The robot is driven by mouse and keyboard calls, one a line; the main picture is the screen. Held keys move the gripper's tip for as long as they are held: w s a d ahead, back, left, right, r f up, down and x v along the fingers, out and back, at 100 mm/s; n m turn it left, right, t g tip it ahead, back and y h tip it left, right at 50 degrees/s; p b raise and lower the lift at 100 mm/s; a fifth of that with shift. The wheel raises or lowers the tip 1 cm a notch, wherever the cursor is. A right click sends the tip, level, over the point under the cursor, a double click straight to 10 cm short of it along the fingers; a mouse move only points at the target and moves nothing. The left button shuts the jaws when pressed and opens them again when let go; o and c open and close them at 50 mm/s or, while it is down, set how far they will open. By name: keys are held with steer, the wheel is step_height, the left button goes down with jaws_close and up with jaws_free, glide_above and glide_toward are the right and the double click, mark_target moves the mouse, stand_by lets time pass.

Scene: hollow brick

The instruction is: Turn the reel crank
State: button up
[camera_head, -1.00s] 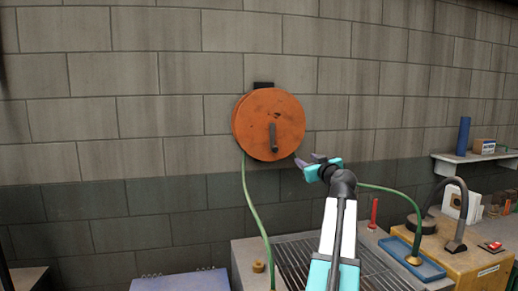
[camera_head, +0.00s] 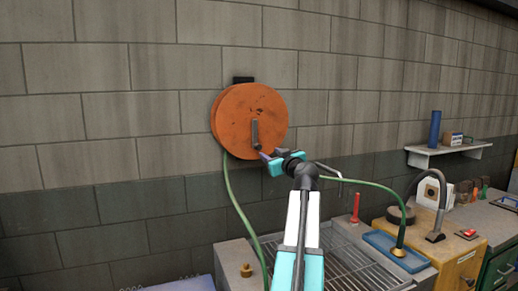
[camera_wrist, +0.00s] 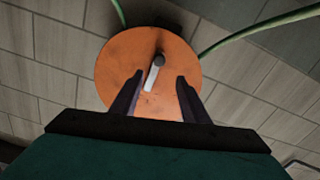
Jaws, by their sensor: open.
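The orange round reel (camera_head: 240,112) hangs on the block wall from a dark bracket. Its grey crank (camera_head: 254,134) points down from the middle of the reel's face. In the wrist view the reel (camera_wrist: 120,60) fills the middle, and the crank (camera_wrist: 151,76) shows between my two dark fingers. My gripper (camera_head: 262,153) is at the lower right of the reel, close to the crank's lower end. The fingers in the wrist view (camera_wrist: 156,90) are apart, with a gap on both sides of the crank. I cannot tell how deep the crank lies between them.
A green hose (camera_head: 235,205) hangs from the reel toward the grated bench (camera_head: 345,262). A blue tray (camera_head: 378,241), a red tool (camera_head: 355,207) and a black curved lamp-like arm (camera_head: 444,205) stand at the right. A wall shelf (camera_head: 460,149) holds a blue cylinder (camera_head: 434,127).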

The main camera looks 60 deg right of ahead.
mark_target(259, 148)
steer(key=shift+d, duration=0.1)
steer(key=p+x, duration=0.5)
steer(key=x, duration=0.8)
steer(key=shift+w+d, duration=0.15)
steer(key=shift+w, duration=0.1)
jaws_close()
steer(key=shift+a, duration=0.2)
steer(key=shift+d+f, duration=0.1)
steer(key=shift+d, duration=0.1)
